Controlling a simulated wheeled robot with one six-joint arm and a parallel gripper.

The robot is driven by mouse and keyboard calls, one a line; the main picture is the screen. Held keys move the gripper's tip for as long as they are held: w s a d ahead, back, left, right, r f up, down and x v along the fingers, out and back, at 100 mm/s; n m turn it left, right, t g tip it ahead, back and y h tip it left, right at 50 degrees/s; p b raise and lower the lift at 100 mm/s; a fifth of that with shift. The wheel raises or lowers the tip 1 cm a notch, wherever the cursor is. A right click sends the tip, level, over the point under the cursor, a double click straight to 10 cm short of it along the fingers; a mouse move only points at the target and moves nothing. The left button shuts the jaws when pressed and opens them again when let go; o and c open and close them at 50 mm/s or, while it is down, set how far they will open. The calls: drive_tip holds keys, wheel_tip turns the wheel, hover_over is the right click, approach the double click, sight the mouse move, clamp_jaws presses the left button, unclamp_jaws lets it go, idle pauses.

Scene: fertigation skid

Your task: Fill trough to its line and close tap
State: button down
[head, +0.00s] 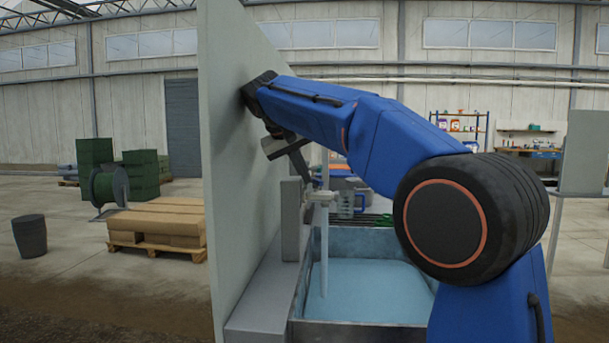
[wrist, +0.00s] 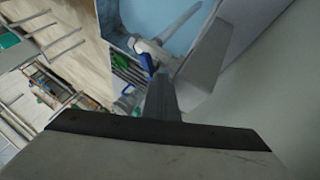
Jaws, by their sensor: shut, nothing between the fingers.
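The trough (head: 437,240) stands below the panel and holds blue water (head: 368,288); its fill line cannot be made out. The pale tap (head: 321,196) sits above the trough's left side, and a pale water stream (head: 324,258) falls from it. In the wrist view the tap (wrist: 150,47) has a small blue lever (wrist: 147,63), and the trough water (wrist: 160,14) shows beyond. My gripper (head: 305,176) is shut and empty, pointing down just above the tap. In the wrist view my gripper (wrist: 158,78) has its tips close to the lever; contact cannot be told.
A tall grey panel (head: 235,170) rises close to the left of my gripper. A grey upright block (head: 291,218) stands beside the tap. Pallet boxes (head: 158,222), green crates (head: 142,172) and a dark bucket (head: 31,236) stand farther left on open floor.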

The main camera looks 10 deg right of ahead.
sight(318, 180)
drive_tip(key=shift+s+d, duration=0.1)
drive_tip(key=shift+s+d, duration=0.3)
drive_tip(key=shift+s, duration=0.25)
wheel_tip(318, 180, up, 10)
drive_tip(key=shift+w+a+f, duration=0.2)
drive_tip(key=shift+f, duration=0.05)
drive_tip(key=c, duration=2.2)
unclamp_jaws()
drive_tip(key=shift+r, duration=0.15)
drive_tip(key=o, duration=0.4)
drive_tip(key=shift+s+d+r, duration=0.1)
drive_tip(key=shift+d+r, duration=0.05)
drive_tip(key=shift+d, duration=0.1)
drive_tip(key=s+d+r+n+y, duration=0.3)
drive_tip(key=s+d+r+y, duration=0.1)
drive_tip(key=s+r+y, duration=0.25)
drive_tip(key=x, duration=1.7)
drive_tip(key=shift+f, duration=0.35)
